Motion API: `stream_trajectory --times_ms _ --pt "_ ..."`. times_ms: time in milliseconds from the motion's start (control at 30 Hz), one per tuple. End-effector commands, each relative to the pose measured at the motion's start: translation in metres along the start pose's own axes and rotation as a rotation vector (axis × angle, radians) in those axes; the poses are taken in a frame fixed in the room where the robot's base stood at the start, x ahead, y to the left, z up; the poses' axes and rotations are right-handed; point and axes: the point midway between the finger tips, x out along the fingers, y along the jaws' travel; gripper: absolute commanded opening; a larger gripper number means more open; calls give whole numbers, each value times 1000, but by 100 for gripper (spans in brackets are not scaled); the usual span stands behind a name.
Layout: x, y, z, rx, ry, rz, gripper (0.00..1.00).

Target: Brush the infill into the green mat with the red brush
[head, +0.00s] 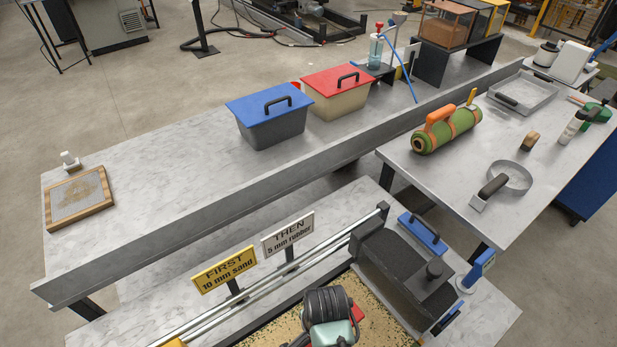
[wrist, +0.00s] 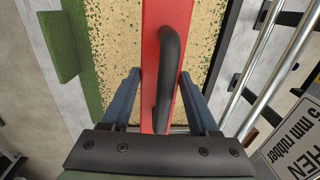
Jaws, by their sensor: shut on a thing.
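The red brush (wrist: 151,60) with its black arched handle (wrist: 170,70) sits between the blue fingers of my gripper (wrist: 158,78) in the wrist view. My gripper is shut on it, over the mat. In the head view only a small red part of the brush (head: 358,313) shows beside my dark wrist. The green mat (wrist: 91,85) shows as a green strip along the left in the wrist view. Tan infill (wrist: 118,35) covers it, with green specks showing through. The infill also shows in the head view (head: 285,329). The brush's bristles are hidden.
Metal rails (head: 270,292) and the signs "FIRST 10 mm sand" (head: 224,270) and "THEN 5 mm rubber" (head: 288,235) stand beside the mat. A dark hopper (head: 390,265) stands at its far end. Blue-lidded (head: 265,100) and red-lidded (head: 335,85) bins stand on the back bench.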

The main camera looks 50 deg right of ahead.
Motion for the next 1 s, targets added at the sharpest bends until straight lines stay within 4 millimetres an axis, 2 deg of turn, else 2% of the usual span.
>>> stream_trajectory --times_ms 300,500,1000 --pt "42 3 0 -4 0 -2 0" --pt "60 5 1 -5 -1 -2 0" --pt "60 5 -1 -3 0 -1 0"
